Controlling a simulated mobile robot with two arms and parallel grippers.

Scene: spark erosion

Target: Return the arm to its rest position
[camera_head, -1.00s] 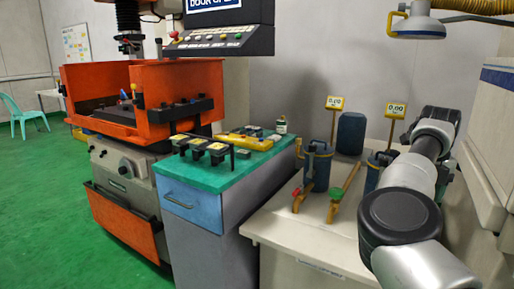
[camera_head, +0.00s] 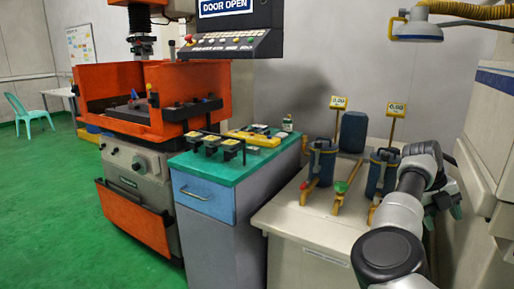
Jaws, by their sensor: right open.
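My right arm comes in from the lower right edge. It rises over the right side of the pale bench (camera_head: 300,222) and bends at the top. My right gripper (camera_head: 452,203) hangs past the bend, small and dark and partly hidden by the arm. It is open, with nothing seen in it, to the right of the blue canisters. My left gripper is not in view.
Blue canisters (camera_head: 321,163) and (camera_head: 379,177) stand on the bench beside the arm. A teal-topped cabinet (camera_head: 207,204) and an orange machine (camera_head: 138,215) whose screen reads DOOR OPEN stand left. A white cabinet (camera_head: 490,130) is close right. Green floor (camera_head: 45,200) is clear.

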